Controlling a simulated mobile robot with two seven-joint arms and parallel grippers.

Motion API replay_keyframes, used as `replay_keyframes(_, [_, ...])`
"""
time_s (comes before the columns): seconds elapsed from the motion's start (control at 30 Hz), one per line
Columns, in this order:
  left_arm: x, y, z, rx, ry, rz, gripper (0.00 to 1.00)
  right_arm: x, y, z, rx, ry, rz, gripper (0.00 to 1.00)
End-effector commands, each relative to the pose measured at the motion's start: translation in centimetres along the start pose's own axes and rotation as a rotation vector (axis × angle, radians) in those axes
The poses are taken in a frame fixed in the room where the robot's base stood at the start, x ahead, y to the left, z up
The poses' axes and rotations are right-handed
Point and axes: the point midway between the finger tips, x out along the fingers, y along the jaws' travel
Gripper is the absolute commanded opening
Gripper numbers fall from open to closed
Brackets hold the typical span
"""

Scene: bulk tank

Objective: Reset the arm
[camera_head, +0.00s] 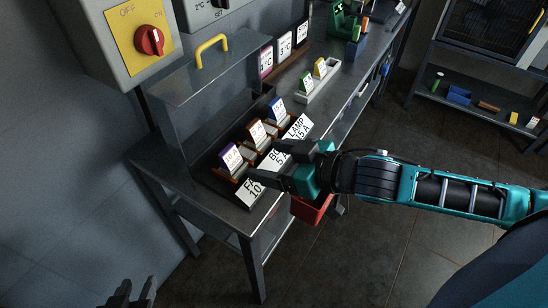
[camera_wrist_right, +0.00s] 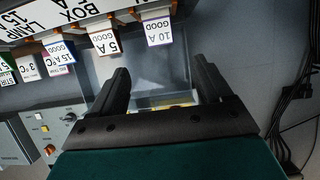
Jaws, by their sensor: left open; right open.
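My right gripper (camera_head: 272,165) reaches in from the right over the front of the open fuse box (camera_head: 196,128). Its jaws are apart with nothing between them; in the right wrist view its two dark fingers (camera_wrist_right: 163,78) also stand apart. It partly covers the white label strip (camera_head: 297,130) along the box front. My left gripper (camera_head: 130,296) shows only as dark fingertips at the bottom edge, spread and empty, away from the bench. Fuses with tags stand in the box: purple (camera_head: 231,158), orange (camera_head: 257,133) and blue (camera_head: 277,108).
A grey switch box with a red knob (camera_head: 149,40) hangs at upper left. The box's raised cover has a yellow handle (camera_head: 212,48). A white tray (camera_head: 318,82) with tagged parts stands farther along the bench. A red bin (camera_head: 312,208) hangs below my right gripper.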

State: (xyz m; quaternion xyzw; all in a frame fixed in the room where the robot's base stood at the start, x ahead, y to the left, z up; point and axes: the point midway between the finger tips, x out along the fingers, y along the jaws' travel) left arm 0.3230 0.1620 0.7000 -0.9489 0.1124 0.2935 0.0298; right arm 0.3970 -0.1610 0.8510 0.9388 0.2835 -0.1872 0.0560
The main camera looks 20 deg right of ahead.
Motion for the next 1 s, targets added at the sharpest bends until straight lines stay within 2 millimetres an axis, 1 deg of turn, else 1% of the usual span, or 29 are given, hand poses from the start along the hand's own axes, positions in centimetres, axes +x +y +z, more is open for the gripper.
replay_keyframes(0.33, [0.1, 0.1, -0.1, 0.000, 0.003, 0.001, 0.43, 0.1, -0.1, 0.0, 0.002, -0.002, 0.004, 0.78])
replay_keyframes(0.47, [0.1, 0.1, -0.1, 0.001, 0.003, 0.002, 0.43, 0.1, -0.5, 0.6, 0.017, -0.034, 0.049, 0.78])
replay_keyframes(0.57, [0.1, 0.1, -0.1, 0.001, 0.003, 0.002, 0.43, -0.1, -0.9, 1.7, 0.042, -0.104, 0.126, 0.78])
replay_keyframes(0.67, [0.1, 0.1, -0.1, 0.002, 0.003, 0.002, 0.43, -1.2, -1.1, 3.6, 0.079, -0.223, 0.214, 0.78])
replay_keyframes(0.8, [0.0, 0.0, -0.1, 0.004, 0.003, 0.003, 0.43, -3.5, -1.5, 6.7, 0.132, -0.408, 0.294, 0.78])
replay_keyframes(1.0, [0.0, 0.0, -0.1, 0.004, 0.003, 0.003, 0.43, -6.8, -2.6, 10.2, 0.203, -0.620, 0.331, 0.78])
